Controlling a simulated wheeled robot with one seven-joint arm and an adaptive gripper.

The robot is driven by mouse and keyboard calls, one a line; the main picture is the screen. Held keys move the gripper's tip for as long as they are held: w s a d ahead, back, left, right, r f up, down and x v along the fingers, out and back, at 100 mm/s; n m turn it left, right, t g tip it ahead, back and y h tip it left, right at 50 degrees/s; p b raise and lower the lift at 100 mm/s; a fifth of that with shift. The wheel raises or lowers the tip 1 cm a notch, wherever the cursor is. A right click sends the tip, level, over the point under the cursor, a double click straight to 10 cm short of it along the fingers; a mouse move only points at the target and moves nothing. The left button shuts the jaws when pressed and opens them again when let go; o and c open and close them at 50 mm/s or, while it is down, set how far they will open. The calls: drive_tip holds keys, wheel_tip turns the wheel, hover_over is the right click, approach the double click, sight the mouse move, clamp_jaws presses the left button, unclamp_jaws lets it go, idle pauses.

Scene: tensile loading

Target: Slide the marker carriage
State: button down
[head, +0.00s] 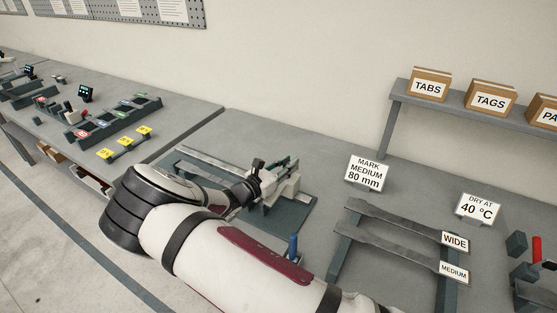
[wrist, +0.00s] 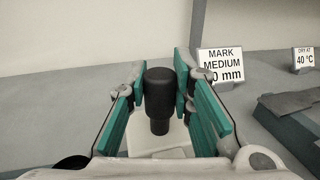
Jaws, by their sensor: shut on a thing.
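The marker carriage is a pale block (head: 284,188) on a rail fixture at the middle of the bench in the head view. In the wrist view, its black knob (wrist: 159,92) stands upright on a pale base (wrist: 160,142). My gripper (head: 262,184) reaches the carriage from the left. In the wrist view, my gripper's teal-padded fingers (wrist: 160,80) stand on either side of the knob and are shut on it. My arm hides part of the fixture's base plate (head: 293,221) in the head view.
A "MARK MEDIUM 80 mm" sign (head: 366,173) stands right of the fixture. A rack with WIDE and MEDIUM specimens (head: 393,240) is farther right, near a "DRY AT 40 °C" sign (head: 478,208). A blue-handled tool (head: 293,246) stands close to my arm. A shelf (head: 470,113) holds boxes behind.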

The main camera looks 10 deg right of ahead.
drive_tip(key=shift+s+d+f, duration=0.1)
drive_tip(key=shift+s+d, duration=0.5)
drive_tip(key=shift+d, duration=0.1)
drive_tip(key=c, duration=1.4)
unclamp_jaws()
drive_tip(key=v, duration=1.2)
drive_tip(key=shift+w, duration=0.1)
